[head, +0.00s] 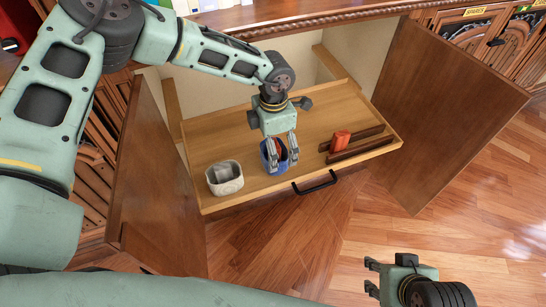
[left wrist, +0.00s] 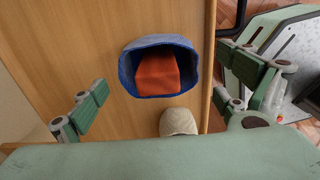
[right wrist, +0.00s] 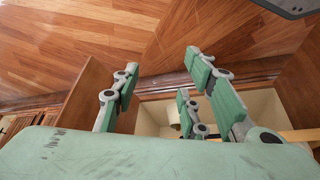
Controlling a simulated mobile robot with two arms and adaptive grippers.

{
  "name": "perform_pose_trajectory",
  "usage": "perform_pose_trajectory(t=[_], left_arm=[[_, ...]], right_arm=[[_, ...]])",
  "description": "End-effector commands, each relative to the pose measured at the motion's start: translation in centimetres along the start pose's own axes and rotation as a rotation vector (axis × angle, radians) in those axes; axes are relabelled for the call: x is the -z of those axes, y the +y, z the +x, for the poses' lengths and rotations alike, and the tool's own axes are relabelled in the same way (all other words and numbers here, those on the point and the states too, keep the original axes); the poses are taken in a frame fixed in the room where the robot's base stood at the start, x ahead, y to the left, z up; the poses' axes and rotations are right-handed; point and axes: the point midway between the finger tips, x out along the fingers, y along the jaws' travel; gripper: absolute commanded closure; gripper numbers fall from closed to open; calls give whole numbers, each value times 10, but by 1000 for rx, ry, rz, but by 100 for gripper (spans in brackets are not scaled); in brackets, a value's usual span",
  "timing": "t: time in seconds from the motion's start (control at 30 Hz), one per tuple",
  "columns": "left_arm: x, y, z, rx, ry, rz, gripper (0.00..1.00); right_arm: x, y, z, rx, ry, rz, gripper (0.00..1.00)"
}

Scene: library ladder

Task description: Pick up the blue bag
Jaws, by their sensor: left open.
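The blue bag (head: 264,157) stands upright on the pulled-out wooden shelf, with its mouth open and an orange-red block inside. In the left wrist view the bag (left wrist: 128,74) lies between and beyond the fingers, and the orange block (left wrist: 159,74) fills much of its mouth. My left gripper (head: 284,161) is open and points down at the bag. Its fingers partly hide the bag in the head view, and I cannot tell whether they touch it. My right gripper (head: 371,277) is open and empty, low over the floor at the right.
A cream bag (head: 228,187) with something grey inside stands left of the blue bag. A red block (head: 340,141) sits by dark wooden strips (head: 360,149) on the shelf (head: 215,141). Open doors (head: 150,180) (head: 445,110) flank the shelf, which has a black front handle (head: 316,184).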

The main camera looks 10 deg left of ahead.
Motion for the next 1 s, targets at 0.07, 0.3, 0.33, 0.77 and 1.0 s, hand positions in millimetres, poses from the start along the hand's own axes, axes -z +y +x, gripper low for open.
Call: perform_pose_trajectory(t=[0.07,0.3,0.33,0.77,1.0], left_arm=[[0,0,10,0,2,0,6],[-2,0,37,1,0,1,6],[-2,0,40,1,1,1,6],[-2,0,47,0,-1,-1,9],[-2,0,47,1,0,-1,30]], right_arm=[[13,-2,4,3,54,-2,60],[59,-7,5,14,247,-8,60],[63,-8,5,15,265,-8,60],[78,-10,1,18,329,-9,60],[78,-10,1,18,328,-9,60]])
